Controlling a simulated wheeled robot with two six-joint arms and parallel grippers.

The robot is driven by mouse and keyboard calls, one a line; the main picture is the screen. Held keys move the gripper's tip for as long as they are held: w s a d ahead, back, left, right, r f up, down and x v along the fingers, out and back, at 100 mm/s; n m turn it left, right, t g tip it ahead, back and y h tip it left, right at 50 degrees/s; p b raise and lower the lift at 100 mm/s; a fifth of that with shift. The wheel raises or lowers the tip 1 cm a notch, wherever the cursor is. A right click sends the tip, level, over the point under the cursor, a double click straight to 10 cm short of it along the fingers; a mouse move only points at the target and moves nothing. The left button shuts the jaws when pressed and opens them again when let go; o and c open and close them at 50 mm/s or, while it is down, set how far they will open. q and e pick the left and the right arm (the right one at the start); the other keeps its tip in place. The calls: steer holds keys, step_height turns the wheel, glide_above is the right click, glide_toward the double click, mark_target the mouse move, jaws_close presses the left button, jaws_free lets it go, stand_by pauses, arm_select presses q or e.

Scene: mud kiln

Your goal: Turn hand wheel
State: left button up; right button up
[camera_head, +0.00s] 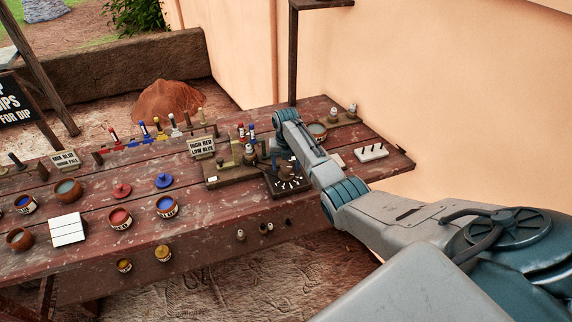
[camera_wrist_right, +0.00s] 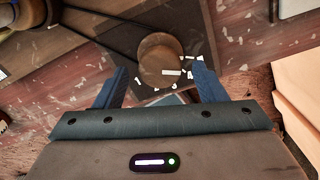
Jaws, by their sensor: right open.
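The hand wheel, a round brown knob (camera_wrist_right: 161,60), shows in the right wrist view on a dark square plate with white marks around it. In the head view the dark plate (camera_head: 290,186) lies on the red wooden table, and my arm partly covers the knob. My right gripper (camera_wrist_right: 160,76) is open, with one blue finger on each side of the knob's near part. I cannot tell whether the fingers touch it. In the head view the right gripper (camera_head: 274,158) points down over the plate. My left gripper is in no view.
A plaster wall (camera_head: 430,90) stands behind.

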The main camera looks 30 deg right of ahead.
mark_target(286, 167)
step_height(286, 167, up, 10)
steer(key=b, duration=0.2)
steer(key=shift+r+b, duration=0.2)
steer(key=shift+b, duration=0.2)
steer(key=shift+f, duration=0.1)
